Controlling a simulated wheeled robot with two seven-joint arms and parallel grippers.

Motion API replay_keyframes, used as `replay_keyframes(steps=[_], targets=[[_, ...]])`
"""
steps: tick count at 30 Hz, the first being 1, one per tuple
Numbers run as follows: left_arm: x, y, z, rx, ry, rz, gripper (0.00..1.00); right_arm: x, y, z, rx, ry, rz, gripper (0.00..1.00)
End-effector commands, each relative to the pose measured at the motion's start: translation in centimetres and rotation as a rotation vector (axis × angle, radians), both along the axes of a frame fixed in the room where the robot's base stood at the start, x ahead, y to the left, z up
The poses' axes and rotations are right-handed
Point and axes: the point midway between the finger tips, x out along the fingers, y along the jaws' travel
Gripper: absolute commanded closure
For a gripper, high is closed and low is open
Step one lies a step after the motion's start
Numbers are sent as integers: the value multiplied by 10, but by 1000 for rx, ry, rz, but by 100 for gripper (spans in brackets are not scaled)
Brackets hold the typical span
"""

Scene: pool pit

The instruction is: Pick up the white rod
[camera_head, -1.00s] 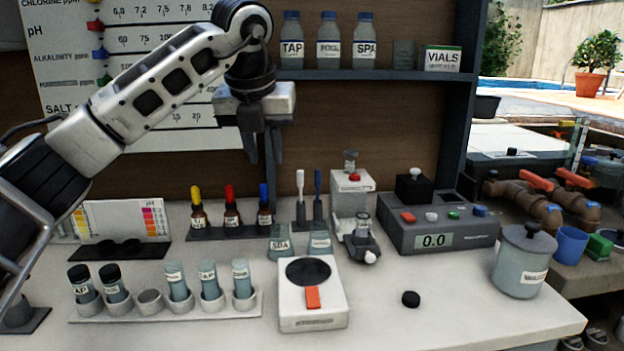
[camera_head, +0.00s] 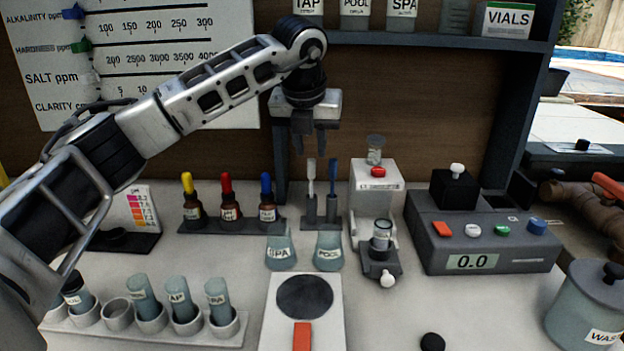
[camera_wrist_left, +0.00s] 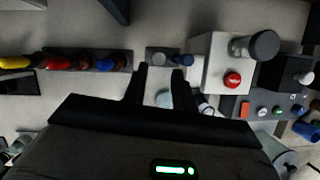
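The white rod (camera_head: 310,178) stands upright in a small dark holder (camera_head: 321,222), to the left of a blue rod (camera_head: 333,178). My left gripper (camera_head: 309,150) points down just above the white rod's top in the head view, with a gap between its fingers and nothing in it. In the left wrist view the open fingers (camera_wrist_left: 157,84) reach toward the holder (camera_wrist_left: 168,56). The rods appear there only as small end-on shapes, and the white one is hard to make out. My right gripper is in neither view.
Dropper bottles (camera_head: 229,204) stand left of the holder. A white device with a red button (camera_head: 377,174) stands close on its right, with a grey meter (camera_head: 484,231) beyond. Two labelled flasks (camera_head: 281,252) sit in front. The shelf (camera_head: 430,42) runs behind and above.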

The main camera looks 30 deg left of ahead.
Motion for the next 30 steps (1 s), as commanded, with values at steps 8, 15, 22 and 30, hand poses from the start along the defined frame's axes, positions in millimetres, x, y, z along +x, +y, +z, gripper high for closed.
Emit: replay_keyframes(steps=[8,15,22,30], targets=[[9,3,-20,0,0,0,73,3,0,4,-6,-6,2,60],[25,10,-50,0,3,-1,73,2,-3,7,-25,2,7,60],[30,12,-63,0,-1,-2,73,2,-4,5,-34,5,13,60],[30,12,-63,0,-1,-2,97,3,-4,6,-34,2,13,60]])
